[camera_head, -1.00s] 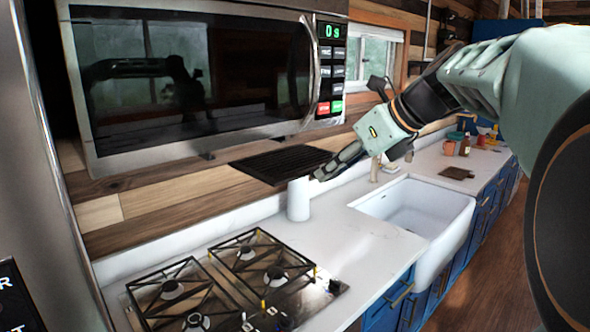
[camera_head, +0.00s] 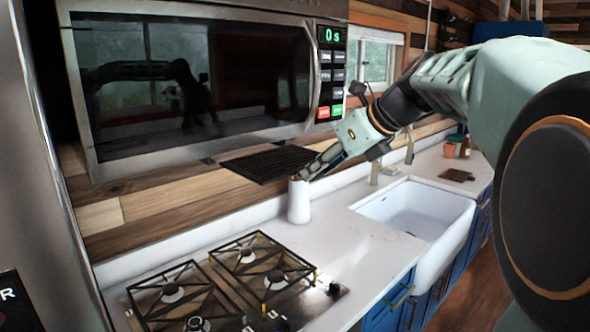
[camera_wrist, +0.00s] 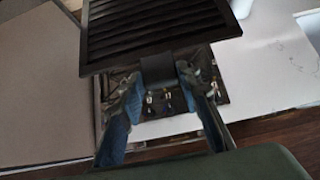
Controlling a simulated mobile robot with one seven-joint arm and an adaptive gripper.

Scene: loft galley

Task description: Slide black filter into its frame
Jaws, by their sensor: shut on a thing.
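The black filter (camera_head: 268,164) is a flat, ribbed dark panel. It hangs in the air below the microwave (camera_head: 195,75), roughly level, in front of the wood wall. My gripper (camera_head: 304,176) is shut on the filter's near right edge. In the wrist view the slatted filter (camera_wrist: 155,25) fills the top middle, and my gripper (camera_wrist: 158,72) pinches a dark tab at its lower edge between two fingers. The filter's frame cannot be made out; the microwave's underside is mostly hidden from this angle.
A white cylinder (camera_head: 299,203) stands on the counter just below my gripper. The gas stove (camera_head: 225,288) lies below and left of the filter. A white sink (camera_head: 418,215) is to the right. The counter between stove and sink is clear.

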